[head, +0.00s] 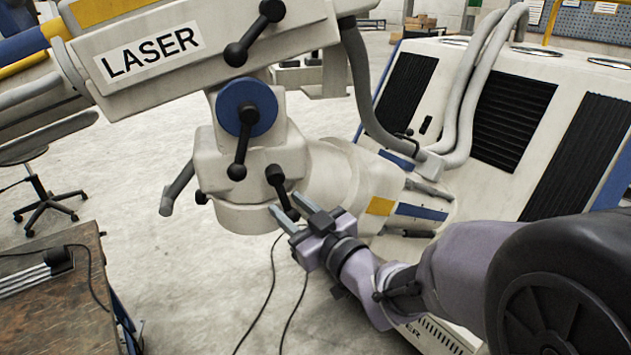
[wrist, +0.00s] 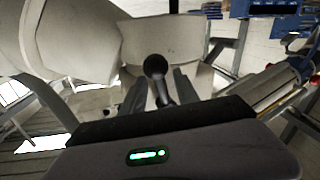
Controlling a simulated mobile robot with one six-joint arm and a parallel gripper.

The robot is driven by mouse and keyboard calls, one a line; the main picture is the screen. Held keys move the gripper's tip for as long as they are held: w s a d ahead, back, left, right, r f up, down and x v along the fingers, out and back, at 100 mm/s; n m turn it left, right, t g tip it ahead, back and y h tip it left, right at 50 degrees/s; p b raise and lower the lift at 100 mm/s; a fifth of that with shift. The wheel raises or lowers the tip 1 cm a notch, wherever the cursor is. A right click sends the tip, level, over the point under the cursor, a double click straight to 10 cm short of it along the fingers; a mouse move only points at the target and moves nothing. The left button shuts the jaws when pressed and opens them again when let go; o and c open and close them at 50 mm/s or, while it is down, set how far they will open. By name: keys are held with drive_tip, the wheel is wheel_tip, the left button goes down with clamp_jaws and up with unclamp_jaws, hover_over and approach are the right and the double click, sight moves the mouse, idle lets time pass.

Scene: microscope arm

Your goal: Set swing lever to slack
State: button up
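A black ball-ended lever (head: 276,177) sits low on the front of the cream microscope head. In the wrist view a black lever (wrist: 156,70) points at the camera, its round knob between my two grey fingers. My gripper (head: 284,204) is open, its fingertips close to this low lever. The wrist view shows gaps on both sides of the lever at my gripper (wrist: 160,90). Another black lever (head: 240,150) hangs down from a blue disc, and a third (head: 254,32) is higher on the arm. No label shows which is the swing lever.
The white LASER arm (head: 150,52) crosses the upper left. A large white cabinet (head: 450,95) with black vents and grey hoses stands at right. A worn table (head: 60,300) is at lower left, with a stool (head: 48,203) behind it. Black cables hang below the head.

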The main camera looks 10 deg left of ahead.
drive_tip(key=shift+x, duration=0.8)
clamp_jaws()
idle(0.9)
